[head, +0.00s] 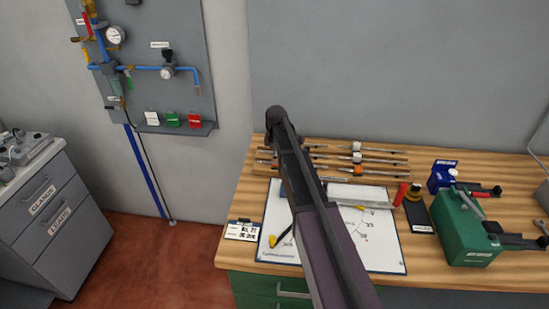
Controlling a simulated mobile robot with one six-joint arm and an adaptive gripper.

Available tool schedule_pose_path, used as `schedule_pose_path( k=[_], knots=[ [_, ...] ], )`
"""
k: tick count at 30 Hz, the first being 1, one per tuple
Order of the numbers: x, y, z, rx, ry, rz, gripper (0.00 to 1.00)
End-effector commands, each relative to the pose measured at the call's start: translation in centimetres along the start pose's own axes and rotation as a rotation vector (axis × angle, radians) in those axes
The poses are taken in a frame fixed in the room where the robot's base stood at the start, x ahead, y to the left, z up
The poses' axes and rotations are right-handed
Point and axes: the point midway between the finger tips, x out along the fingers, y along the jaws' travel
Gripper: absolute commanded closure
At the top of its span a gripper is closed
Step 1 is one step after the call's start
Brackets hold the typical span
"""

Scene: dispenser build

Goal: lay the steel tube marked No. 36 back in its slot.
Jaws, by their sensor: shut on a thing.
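Several slim steel tubes (375,160), some with white or orange bands, lie side by side in a wooden rack (263,169) at the back of the bench. I cannot read a No. 36 mark on any of them, and I cannot tell which slot is empty. My dark arm reaches up across the picture and covers part of the rack and the drawing sheet. My gripper is not visible, so what it holds is hidden too.
A drawing sheet (375,250) lies in front of the rack, with a flat metal bar (358,195) at its top. A small written card (243,231) lies left. A red cylinder (400,194), blue box (441,177) and green case (464,232) stand right.

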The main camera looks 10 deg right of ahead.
Motion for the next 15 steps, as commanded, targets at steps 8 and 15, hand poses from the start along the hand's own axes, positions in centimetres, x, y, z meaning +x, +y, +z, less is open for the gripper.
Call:
schedule_pose_path(
  k=[8, 15],
  knots=[
    [0.35, 0.01, 0.02, 0.000, 0.000, 0.000, 1.00],
    [0.60, 0.01, 0.03, 0.000, 0.000, 0.000, 1.00]
  ],
)
